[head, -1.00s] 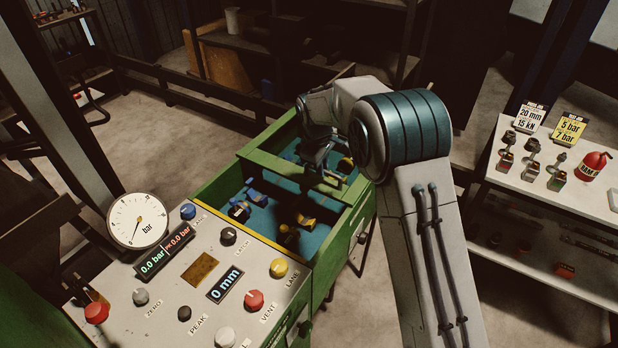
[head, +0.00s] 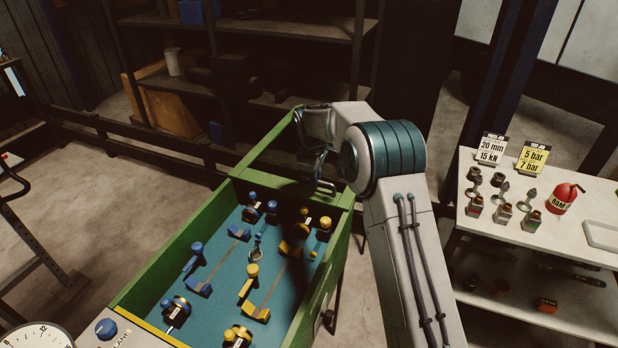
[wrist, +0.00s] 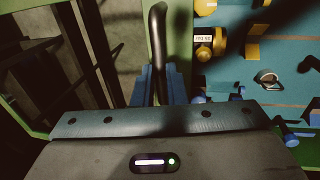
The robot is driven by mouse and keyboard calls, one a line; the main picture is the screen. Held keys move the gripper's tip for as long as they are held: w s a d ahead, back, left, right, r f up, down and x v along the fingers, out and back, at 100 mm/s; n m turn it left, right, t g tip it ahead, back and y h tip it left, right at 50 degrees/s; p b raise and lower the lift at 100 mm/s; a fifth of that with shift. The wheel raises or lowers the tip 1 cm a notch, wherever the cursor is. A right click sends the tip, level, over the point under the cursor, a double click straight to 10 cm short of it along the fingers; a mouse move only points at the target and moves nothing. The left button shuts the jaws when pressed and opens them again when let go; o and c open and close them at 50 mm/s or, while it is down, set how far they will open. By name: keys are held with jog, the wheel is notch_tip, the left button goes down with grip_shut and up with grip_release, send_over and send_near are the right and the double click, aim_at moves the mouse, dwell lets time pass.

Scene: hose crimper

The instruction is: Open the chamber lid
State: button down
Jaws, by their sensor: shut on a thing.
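The chamber is a long green box with a teal floor (head: 222,268); its top is uncovered in the head view. The green lid frame (head: 263,145) rises from the chamber's far end, tilted up; my arm hides its right part, so its exact angle is unclear. My gripper (head: 318,176) is beyond the far end, partly hidden by my own arm. In the wrist view my gripper (wrist: 158,88) has its blue fingers on both sides of the dark lid handle (wrist: 157,40), shut on it.
Several blue and yellow clamps (head: 254,284) stand inside the chamber. A white shelf (head: 480,225) with fittings and a red extinguisher-shaped object (head: 564,198) is on the right. A dark rack (head: 245,50) stands behind. Floor (head: 140,215) is free on the left.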

jog(key=shift+w+d, duration=0.15)
jog(key=shift+w, duration=0.35)
jog(key=c, duration=1.5)
grip_release()
jog(key=s+r, duration=0.1)
jog(key=r, duration=0.3)
jog(key=r+b, duration=0.1)
jog(key=r, duration=0.4)
jog(key=s+r+b, duration=0.1)
jog(key=r, duration=0.3)
jog(key=shift+s+a+r, duration=0.3)
jog(key=shift+a, duration=0.1)
